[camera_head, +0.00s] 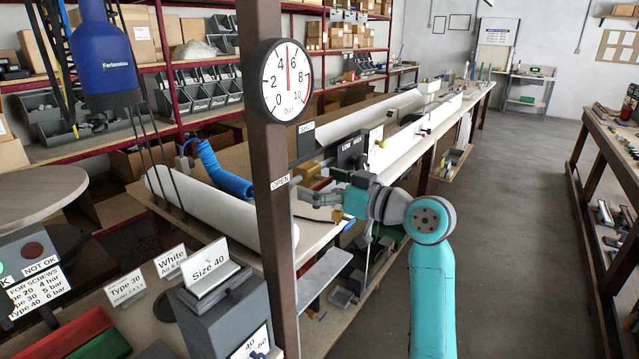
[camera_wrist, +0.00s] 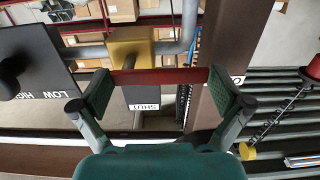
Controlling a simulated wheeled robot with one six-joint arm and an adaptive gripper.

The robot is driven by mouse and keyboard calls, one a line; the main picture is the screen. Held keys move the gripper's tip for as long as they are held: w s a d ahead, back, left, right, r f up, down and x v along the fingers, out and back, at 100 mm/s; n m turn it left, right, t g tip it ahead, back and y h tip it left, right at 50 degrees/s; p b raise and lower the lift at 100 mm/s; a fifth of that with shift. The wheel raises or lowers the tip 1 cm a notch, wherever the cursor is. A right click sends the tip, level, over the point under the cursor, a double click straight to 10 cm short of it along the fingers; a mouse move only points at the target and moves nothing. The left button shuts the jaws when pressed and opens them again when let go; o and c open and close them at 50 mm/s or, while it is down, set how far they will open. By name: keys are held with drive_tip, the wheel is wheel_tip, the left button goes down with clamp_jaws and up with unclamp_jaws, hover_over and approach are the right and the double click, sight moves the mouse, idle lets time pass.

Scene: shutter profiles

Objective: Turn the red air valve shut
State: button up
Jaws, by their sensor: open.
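The air valve has a brass-yellow body (camera_wrist: 131,48) and a flat red lever (camera_wrist: 160,76). In the wrist view the lever lies level across the picture, its right end towards the partly hidden OPEN label (camera_wrist: 238,80) on the post. The SHUT label (camera_wrist: 144,106) is below the lever, upside down. My gripper (camera_wrist: 163,92) is open, with one finger near each end of the lever; I cannot tell whether either touches. In the head view my gripper (camera_head: 318,197) is right of the post, just below the yellow valve body (camera_head: 311,170); the lever is mostly hidden there.
A round gauge (camera_head: 286,80) on the brown post (camera_head: 270,215) reads about 5 bar. A dark LOW/HIGH panel (camera_head: 353,150) stands beside the valve. A white tube (camera_head: 220,215) lies on the bench behind the post. The floor (camera_head: 510,220) at the right is clear.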

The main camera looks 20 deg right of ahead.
drive_tip(key=c, duration=1.4)
